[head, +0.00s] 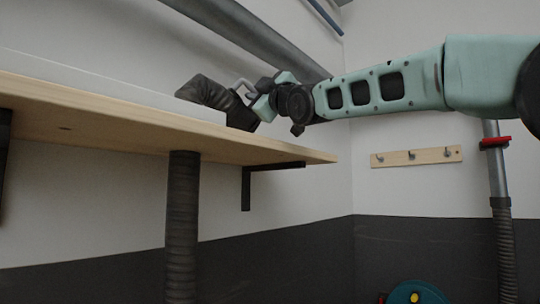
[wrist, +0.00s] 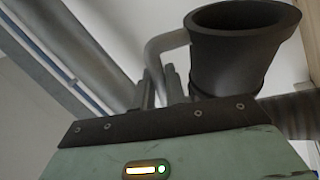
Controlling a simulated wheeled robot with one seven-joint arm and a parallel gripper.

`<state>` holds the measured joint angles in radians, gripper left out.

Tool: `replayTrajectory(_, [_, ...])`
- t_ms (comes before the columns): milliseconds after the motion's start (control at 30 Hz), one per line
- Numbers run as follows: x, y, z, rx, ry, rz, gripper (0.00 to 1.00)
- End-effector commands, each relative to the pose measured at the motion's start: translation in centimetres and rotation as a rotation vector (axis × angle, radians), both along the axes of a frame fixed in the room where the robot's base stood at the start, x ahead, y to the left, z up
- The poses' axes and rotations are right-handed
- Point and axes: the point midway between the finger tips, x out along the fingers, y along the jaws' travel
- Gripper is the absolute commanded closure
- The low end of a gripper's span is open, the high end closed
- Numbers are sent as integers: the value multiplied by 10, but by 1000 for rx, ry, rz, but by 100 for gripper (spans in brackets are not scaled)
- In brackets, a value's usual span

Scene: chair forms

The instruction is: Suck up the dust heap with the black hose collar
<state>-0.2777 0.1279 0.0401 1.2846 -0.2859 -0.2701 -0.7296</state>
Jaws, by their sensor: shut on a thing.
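A bent grey handle (head: 240,83) stands out from the collar. In the wrist view the collar (wrist: 232,62) shows large, its round mouth open. My gripper (head: 256,100) is shut on the handle, beside the collar. Its fingers (wrist: 162,88) show around the handle in the wrist view. The dust heap is not visible in either view.
The wooden shelf (head: 110,112) with a dark bracket (head: 246,188) fills the left. A hose length (head: 182,225) hangs below it. A fat grey pipe (head: 255,40) runs above along the wall. A hook rail (head: 416,156) is on the right wall.

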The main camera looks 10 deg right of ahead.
Motion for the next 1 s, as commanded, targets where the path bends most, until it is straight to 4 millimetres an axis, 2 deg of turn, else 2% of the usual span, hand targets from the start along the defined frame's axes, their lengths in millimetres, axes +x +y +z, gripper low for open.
replayTrajectory(533, [0,0,4,1,-2,0,100])
replayTrajectory(1000, [0,0,48,0,-1,0,100])
